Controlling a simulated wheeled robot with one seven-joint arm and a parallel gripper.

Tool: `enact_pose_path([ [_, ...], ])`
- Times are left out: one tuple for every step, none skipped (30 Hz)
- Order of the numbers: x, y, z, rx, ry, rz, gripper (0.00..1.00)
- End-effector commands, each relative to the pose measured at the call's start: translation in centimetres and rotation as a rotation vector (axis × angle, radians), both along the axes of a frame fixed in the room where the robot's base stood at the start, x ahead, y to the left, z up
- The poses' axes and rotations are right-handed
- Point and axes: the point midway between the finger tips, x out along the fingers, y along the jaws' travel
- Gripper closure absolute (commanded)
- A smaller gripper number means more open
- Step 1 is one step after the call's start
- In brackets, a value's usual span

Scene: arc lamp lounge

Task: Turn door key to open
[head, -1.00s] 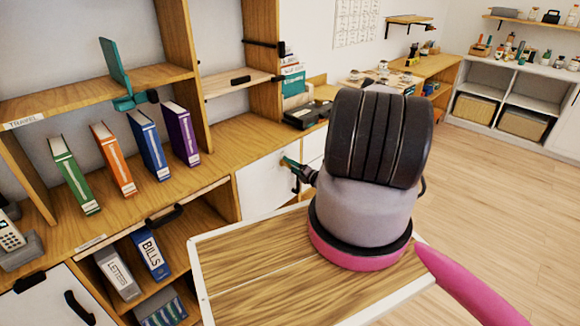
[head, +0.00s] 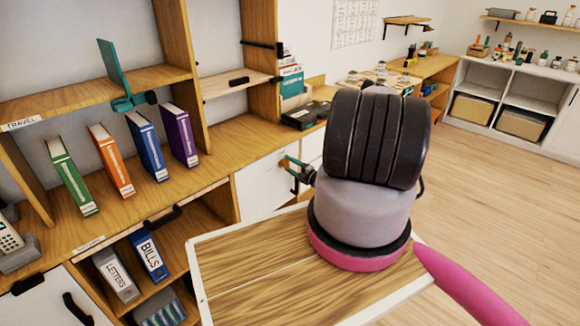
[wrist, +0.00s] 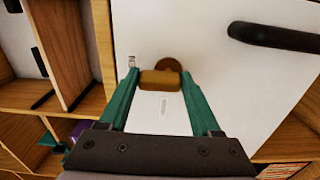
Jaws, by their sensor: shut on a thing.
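The brass-brown door key (wrist: 160,82) sits in a round brown lock (wrist: 169,65) on the white cabinet door (wrist: 200,85). In the wrist view its broad head lies level between the two green fingers of my gripper (wrist: 158,77), which are shut on it from both sides. In the head view my gripper (head: 290,163) reaches the front of the white door (head: 262,186), which sits flush in the cabinet. The key is too small and covered to make out there.
A dark bar handle (wrist: 275,37) crosses the door near the lock. A shelf with upright books (head: 150,145) stands to the left. Open compartments with binders (head: 149,256) lie below. The wooden floor (head: 490,200) on the right is clear.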

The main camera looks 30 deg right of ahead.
Motion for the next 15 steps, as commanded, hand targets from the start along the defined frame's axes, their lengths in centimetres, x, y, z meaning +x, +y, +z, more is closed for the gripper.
enact_pose_path([
  [-0.03, -0.14, -0.04, 0.002, 0.002, -0.003, 0.91],
  [-0.03, -0.14, -0.04, 0.002, 0.002, -0.003, 0.91],
  [-0.03, -0.14, -0.04, 0.001, 0.001, -0.003, 0.91],
  [-0.03, -0.14, -0.05, 0.001, 0.001, -0.003, 0.91],
  [-0.03, -0.14, -0.05, 0.001, 0.001, -0.003, 0.91],
  [-0.04, -0.14, -0.05, 0.001, 0.001, -0.003, 0.91],
  [-0.04, -0.14, -0.05, 0.001, 0.001, -0.003, 0.91],
  [-0.04, -0.14, -0.05, 0.001, 0.001, -0.003, 0.91],
  [-0.04, -0.14, -0.05, 0.001, 0.001, -0.003, 0.24],
  [-0.04, -0.14, -0.05, 0.001, 0.001, -0.003, 0.12],
  [-0.04, -0.13, -0.04, 0.001, 0.001, -0.003, 0.05],
  [-0.03, -0.12, -0.04, 0.001, 0.001, -0.003, 0.05],
  [-0.04, -0.11, -0.04, 0.001, 0.001, -0.002, 0.05],
  [-0.03, -0.10, -0.04, 0.001, 0.001, -0.002, 0.05],
  [-0.03, -0.09, -0.03, 0.001, 0.001, -0.002, 0.05],
])
